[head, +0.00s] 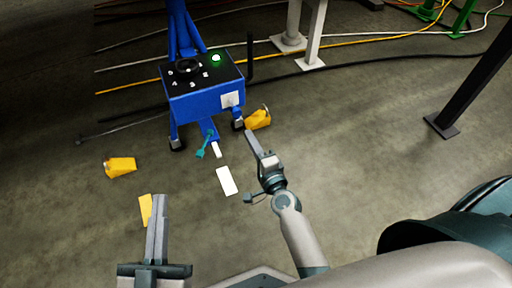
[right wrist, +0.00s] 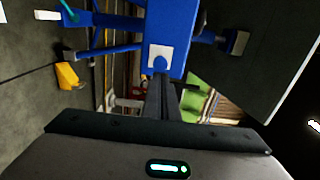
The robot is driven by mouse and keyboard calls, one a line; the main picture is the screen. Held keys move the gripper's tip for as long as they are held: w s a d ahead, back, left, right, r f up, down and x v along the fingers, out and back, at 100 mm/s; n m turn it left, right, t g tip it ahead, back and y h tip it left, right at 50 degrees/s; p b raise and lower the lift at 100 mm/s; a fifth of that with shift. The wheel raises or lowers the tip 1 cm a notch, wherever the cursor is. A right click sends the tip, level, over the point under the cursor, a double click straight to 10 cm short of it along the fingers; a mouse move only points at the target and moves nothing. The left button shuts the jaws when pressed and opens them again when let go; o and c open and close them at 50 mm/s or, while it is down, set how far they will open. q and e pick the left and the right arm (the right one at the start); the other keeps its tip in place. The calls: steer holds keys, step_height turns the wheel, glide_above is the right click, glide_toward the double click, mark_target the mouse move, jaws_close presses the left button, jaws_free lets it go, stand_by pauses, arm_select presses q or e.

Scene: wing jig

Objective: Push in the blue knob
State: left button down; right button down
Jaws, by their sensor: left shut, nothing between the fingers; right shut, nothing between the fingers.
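The blue control box (head: 205,88) has a white square plate (head: 229,100) on its front face. The blue knob (right wrist: 160,63) shows in the right wrist view as a small round piece on that plate; it is too small to tell well in the head view. My right gripper (head: 249,136) is shut and empty, its tip below and right of the plate in the head view. In the right wrist view the fingertips (right wrist: 160,78) point at the knob, just below it; I cannot tell whether they touch. My left gripper (head: 157,200) is shut and empty at the lower left.
The box top holds a black dial (head: 187,66) and a lit green button (head: 216,58). Yellow wedges lie on the floor, left (head: 120,167) and right (head: 258,119) of the stand. A teal lever (head: 204,145) is below the box. Cables cross the floor behind; a dark post (head: 470,85) stands right.

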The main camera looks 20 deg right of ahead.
mark_target(238, 113)
steer(key=w, duration=0.6)
steer(key=shift+w+a, duration=0.1)
steer(key=shift+w, duration=0.2)
arm_select(q)
steer(key=shift+s+r+t, duration=0.45)
steer(key=shift+r+t, duration=0.05)
steer(key=shift+r, duration=0.3)
arm_select(e)
steer(key=shift+w, duration=0.6)
steer(key=w, duration=0.3)
steer(key=shift+w+a+b, duration=0.1)
steer(key=shift+w+b, duration=0.15)
steer(key=shift+b, duration=0.05)
steer(key=shift+r, duration=0.25)
arm_select(q)
steer(key=shift+s+r+h, duration=0.25)
steer(key=shift+s+h, duration=0.05)
arm_select(e)
steer(key=shift+w, duration=0.1)
